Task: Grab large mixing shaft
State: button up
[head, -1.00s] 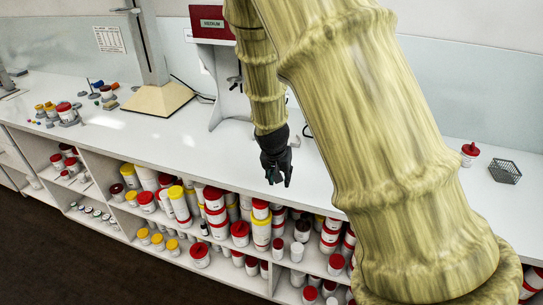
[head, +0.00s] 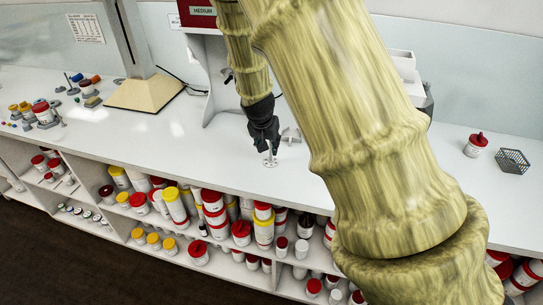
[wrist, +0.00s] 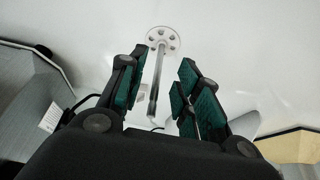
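The mixing shaft, a thin metal rod with a round holed disc at its far end, shows in the wrist view (wrist: 158,72). In the head view its disc end (head: 270,162) is low, at the white counter, below my gripper (head: 264,142). The rod points up toward my gripper. In the wrist view my gripper (wrist: 164,70) is open, with green finger pads on both sides of the rod. Gaps show between the rod and the pads. The rod's near end is close to the palm. In the head view the fingers hide the upper rod.
A mixer (head: 209,85) with a red panel stands behind, and a small grey metal part (head: 291,135) lies right of my gripper. A beige-based stand (head: 146,92) is left. A red-lidded jar (head: 476,146) and wire basket (head: 512,161) are right. Shelves below hold many jars.

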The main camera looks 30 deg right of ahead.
aim_at(271, 154)
jog(key=shift+w+f, duration=0.9)
jog(key=shift+f, duration=0.05)
jog(key=shift+s+d+p, duration=0.25)
jog(key=shift+s+p, duration=0.2)
jog(key=shift+s, duration=0.25)
jog(key=p+x, duration=0.1)
jog(key=x, duration=0.2)
jog(key=shift+w+d+f+p, duration=0.1)
jog(key=shift+w+f+p, duration=0.05)
jog(key=shift+f+p, duration=0.2)
jog(key=shift+d+f, duration=0.1)
jog(key=shift+f, duration=0.2)
jog(key=shift+w+f, duration=0.1)
jog(key=shift+f, duration=0.15)
grip_shut()
